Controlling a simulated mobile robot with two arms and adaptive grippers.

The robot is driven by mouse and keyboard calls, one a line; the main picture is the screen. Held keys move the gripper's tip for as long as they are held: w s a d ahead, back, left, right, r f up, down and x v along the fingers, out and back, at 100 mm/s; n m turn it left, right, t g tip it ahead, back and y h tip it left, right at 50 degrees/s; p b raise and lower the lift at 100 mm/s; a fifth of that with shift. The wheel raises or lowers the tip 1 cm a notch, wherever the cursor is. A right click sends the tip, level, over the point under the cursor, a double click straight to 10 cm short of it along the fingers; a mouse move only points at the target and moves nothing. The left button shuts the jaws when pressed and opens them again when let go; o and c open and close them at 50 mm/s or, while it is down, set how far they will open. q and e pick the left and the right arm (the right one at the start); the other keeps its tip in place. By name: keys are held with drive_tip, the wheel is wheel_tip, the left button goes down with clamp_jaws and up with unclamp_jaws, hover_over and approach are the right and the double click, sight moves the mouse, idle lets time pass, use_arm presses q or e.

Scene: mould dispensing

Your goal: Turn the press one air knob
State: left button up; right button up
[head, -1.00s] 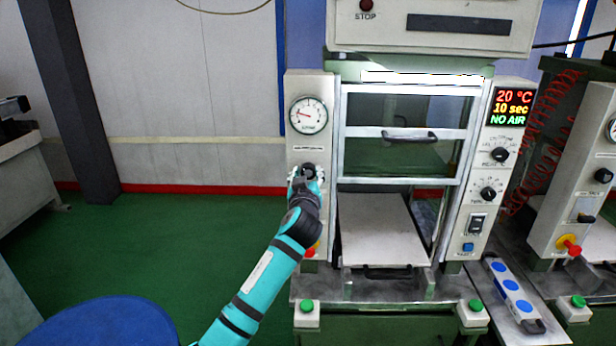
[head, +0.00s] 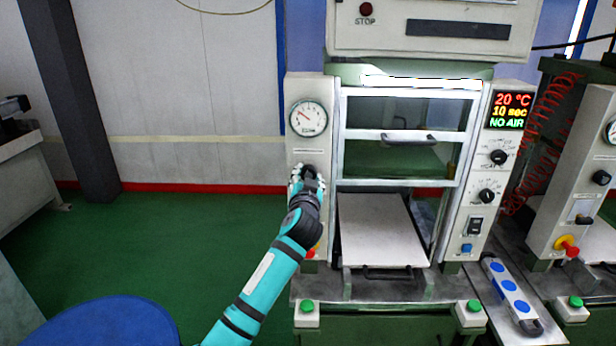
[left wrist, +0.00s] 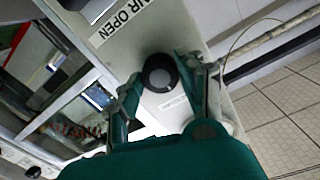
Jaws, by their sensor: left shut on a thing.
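The black air knob (head: 309,171) sits on the left panel of press one, below the round pressure gauge (head: 308,118). My left gripper (head: 307,182) is at the panel and shut on the knob. In the left wrist view the dark round knob (left wrist: 160,73) lies between the two teal fingers, next to a label that reads "AIR OPEN". The gripper covers part of the knob in the head view. The press display (head: 508,110) reads 20 °C, 10 sec and NO AIR. My right gripper is not in view.
The press door (head: 403,185) and its lower plate (head: 380,232) are to the right of the knob. Green buttons (head: 307,306) stand along the front edge. A second press (head: 578,190) is at the far right. A blue chair (head: 100,325) is at lower left. The green floor to the left is clear.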

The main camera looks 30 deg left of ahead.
use_arm(q)
drive_tip(key=shift+m, duration=0.8)
drive_tip(key=shift+f, duration=0.1)
drive_tip(key=o, duration=1.1)
drive_tip(key=shift+o, duration=0.2)
drive_tip(key=v, duration=1.2)
